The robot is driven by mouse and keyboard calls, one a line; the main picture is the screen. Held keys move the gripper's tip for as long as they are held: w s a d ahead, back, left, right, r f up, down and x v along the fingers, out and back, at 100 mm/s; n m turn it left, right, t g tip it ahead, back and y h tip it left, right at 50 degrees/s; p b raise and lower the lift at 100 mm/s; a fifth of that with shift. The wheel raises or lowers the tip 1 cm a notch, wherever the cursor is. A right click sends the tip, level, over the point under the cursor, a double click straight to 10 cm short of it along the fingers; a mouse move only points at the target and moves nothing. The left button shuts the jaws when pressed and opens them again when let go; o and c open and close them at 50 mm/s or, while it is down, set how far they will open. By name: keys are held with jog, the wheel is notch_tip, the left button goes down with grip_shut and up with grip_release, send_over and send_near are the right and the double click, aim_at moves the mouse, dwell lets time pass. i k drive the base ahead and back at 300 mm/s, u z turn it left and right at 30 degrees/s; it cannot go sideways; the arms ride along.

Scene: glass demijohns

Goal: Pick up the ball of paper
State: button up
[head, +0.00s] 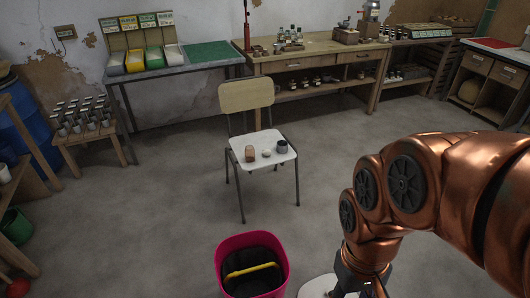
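A chair (272,138) with a white seat and pale wooden back stands mid-floor. On its seat, a small pale lump (266,153), likely the ball of paper, lies between a brownish cup-like object (249,153) and a dark grey cup (282,147). The lump is too small to make out its surface. My copper arm comes in from the right and bends down. My gripper (374,288) is at the bottom edge, partly cut off, well in front of and apart from the chair. Its fingers do not show clearly.
A pink bin (252,268) with dark contents and a yellow bar stands in front of the chair. A white round surface (318,287) is beside it, partly cut off. Workbenches (320,48) line the back wall. Floor around the chair is clear.

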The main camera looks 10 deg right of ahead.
aim_at(266, 152)
jog(key=u, duration=2.2)
jog(key=i, duration=2.8)
jog(key=z, duration=2.9)
jog(key=i, duration=2.05)
jog(key=z, duration=0.05)
